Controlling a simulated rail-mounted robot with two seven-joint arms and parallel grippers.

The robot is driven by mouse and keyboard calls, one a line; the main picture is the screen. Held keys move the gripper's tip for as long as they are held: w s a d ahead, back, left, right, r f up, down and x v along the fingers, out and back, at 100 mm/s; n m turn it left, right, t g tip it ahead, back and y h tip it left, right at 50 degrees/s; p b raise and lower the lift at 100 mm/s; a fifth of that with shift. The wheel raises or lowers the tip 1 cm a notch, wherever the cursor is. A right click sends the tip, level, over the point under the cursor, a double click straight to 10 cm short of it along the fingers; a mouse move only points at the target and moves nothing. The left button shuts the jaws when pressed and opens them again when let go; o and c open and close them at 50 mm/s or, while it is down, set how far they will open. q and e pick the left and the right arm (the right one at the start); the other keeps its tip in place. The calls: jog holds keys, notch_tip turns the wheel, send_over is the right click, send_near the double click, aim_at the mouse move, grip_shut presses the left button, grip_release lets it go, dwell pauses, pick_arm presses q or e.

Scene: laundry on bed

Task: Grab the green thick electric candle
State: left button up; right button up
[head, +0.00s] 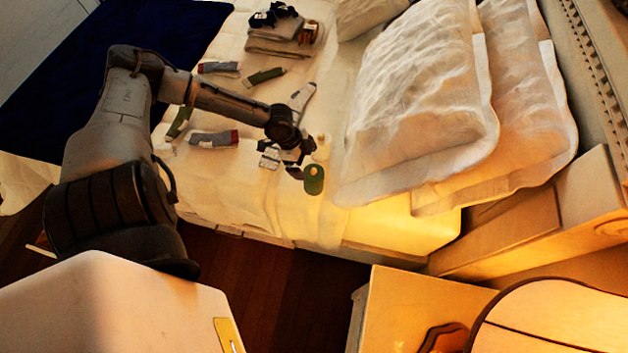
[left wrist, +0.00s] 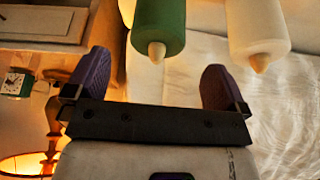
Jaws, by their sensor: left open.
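The green thick electric candle (head: 313,179) stands on the bed near its front edge, just right of my left gripper (head: 297,165) in the head view. In the left wrist view the green candle (left wrist: 160,25) is at the top, ahead of the fingers and between their lines. My left gripper (left wrist: 155,85) is open, with its two purple fingers apart and nothing between them. A cream-white candle (left wrist: 257,30) is to the right of the green one in the wrist view. It also shows just behind the green one in the head view (head: 322,149). My right gripper is not in view.
White pillows (head: 420,95) lie to the right of the candles on the bed (head: 345,60). Several socks (head: 213,139) and a folded clothes pile (head: 280,38) lie to the left and back. A nightstand (head: 400,310) with a lamp (head: 550,320) stands at front right.

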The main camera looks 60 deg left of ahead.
aim_at(311, 170)
pick_arm(q)
jog(key=shift+b+x, duration=0.4)
jog(key=shift+x, duration=3.4)
jog(key=shift+s+d, duration=0.1)
jog(key=c, duration=1.1)
jog(key=shift+o, duration=0.2)
